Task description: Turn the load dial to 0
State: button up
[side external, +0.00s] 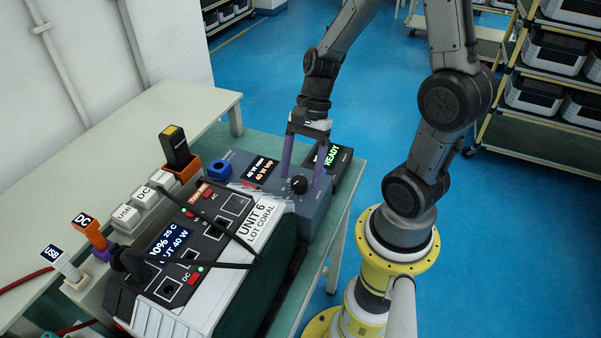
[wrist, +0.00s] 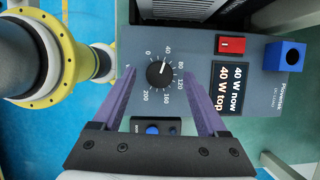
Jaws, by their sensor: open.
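The load dial (wrist: 160,73) is a round black knob on a grey load box (wrist: 208,88). It also shows in the side external view (side external: 299,185). Its white pointer mark aims up and slightly right, at the printed 40; the 0 is at the upper left of the scale. The box's screen (wrist: 231,88) reads "40 W now, 40 W top". My gripper (wrist: 159,72) is open, its two purple fingers on either side of the dial with a gap to the knob. It also shows in the side external view (side external: 301,181). I cannot tell the fingertips' exact height.
A red rocker switch (wrist: 231,45) and a blue socket block (wrist: 285,56) are on the box. The Unit 6 power station (side external: 190,255), with black cables, stands beside it. A "READY" display (side external: 333,157) stands behind the box. Connectors in holders line the bench's left.

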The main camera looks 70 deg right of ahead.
jog(key=shift+a+f, duration=0.15)
jog(key=shift+f, duration=0.25)
grip_shut()
jog(key=shift+n, duration=0.4)
jog(key=n+g, duration=0.1)
jog(key=n, duration=0.2)
jog(key=shift+w+n+g, duration=0.15)
jog(key=shift+n+g, duration=0.15)
jog(key=shift+w+n+g+h, duration=0.1)
jog(key=shift+n+g+h, duration=0.3)
jog(key=shift+n, duration=0.9)
jog(key=shift+n+g+h, duration=0.3)
jog(key=shift+n+g, duration=0.2)
jog(key=shift+n, duration=0.8)
